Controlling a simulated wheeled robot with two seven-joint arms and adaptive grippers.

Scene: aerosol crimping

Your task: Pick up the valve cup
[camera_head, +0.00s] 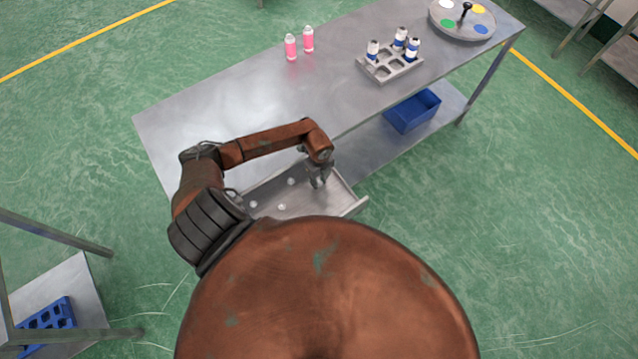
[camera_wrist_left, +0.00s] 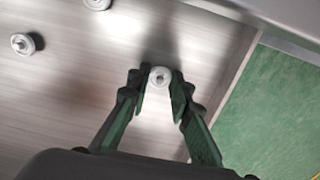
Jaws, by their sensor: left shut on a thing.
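My left gripper (camera_head: 318,182) reaches down into an open drawer (camera_head: 345,205) at the front of the metal table. In the left wrist view, the left gripper (camera_wrist_left: 160,84) is shut on a small white valve cup (camera_wrist_left: 160,75), with one finger on each side of it. The cup is just above or on the drawer floor; I cannot tell which. My right gripper is not in view.
Two pink cans (camera_head: 291,47) stand on the metal table (camera_head: 190,115). A grey rack (camera_head: 391,67) holds several white and blue cans. A round turntable with coloured spots (camera_head: 462,20) stands at the far right. A blue bin (camera_head: 412,112) sits on the shelf below. The table's left half is clear.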

